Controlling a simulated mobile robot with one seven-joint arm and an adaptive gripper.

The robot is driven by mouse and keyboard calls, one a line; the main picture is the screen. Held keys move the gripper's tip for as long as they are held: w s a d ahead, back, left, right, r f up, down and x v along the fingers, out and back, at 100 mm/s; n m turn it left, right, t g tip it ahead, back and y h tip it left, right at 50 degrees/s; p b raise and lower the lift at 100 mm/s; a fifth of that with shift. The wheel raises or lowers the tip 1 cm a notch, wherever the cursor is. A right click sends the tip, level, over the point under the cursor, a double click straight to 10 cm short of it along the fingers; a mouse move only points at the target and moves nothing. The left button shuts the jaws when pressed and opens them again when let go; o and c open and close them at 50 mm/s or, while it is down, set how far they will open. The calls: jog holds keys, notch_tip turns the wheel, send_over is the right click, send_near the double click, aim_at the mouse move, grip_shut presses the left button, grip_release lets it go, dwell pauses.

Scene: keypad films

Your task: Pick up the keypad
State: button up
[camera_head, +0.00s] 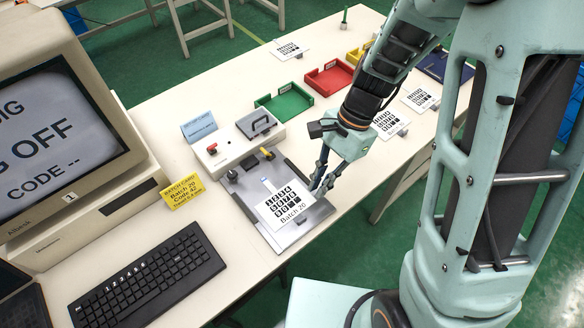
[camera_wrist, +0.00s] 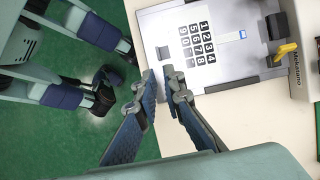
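The keypad film (camera_head: 287,203) is a white sheet with black keys, labelled "Batch 20". It lies on a grey plate (camera_head: 291,242) at the front of the table and has a small blue tab. It also shows in the wrist view (camera_wrist: 205,40), at the top. My gripper (camera_head: 322,186) is just right of the film in the head view.
More keypad films (camera_head: 390,124) lie on the right and back. Green (camera_head: 284,103) and red (camera_head: 329,78) trays stand behind a control box (camera_head: 246,133). A yellow batch card (camera_head: 183,192), a keyboard (camera_head: 146,275) and a monitor (camera_head: 58,135) are at left.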

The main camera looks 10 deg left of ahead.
send_over(302, 220)
jog(key=w+d, duration=0.2)
jog(key=f, duration=0.4)
jog(key=shift+w+a+f+b, duration=0.1)
jog(key=shift+a+f+b, duration=0.1)
jog(key=shift+f+b, duration=0.15)
jog(key=shift+b+x, duration=0.4)
jog(key=shift+x, duration=2.5)
jog(key=shift+d, duration=0.1)
grip_shut()
jog(key=shift+r, duration=0.15)
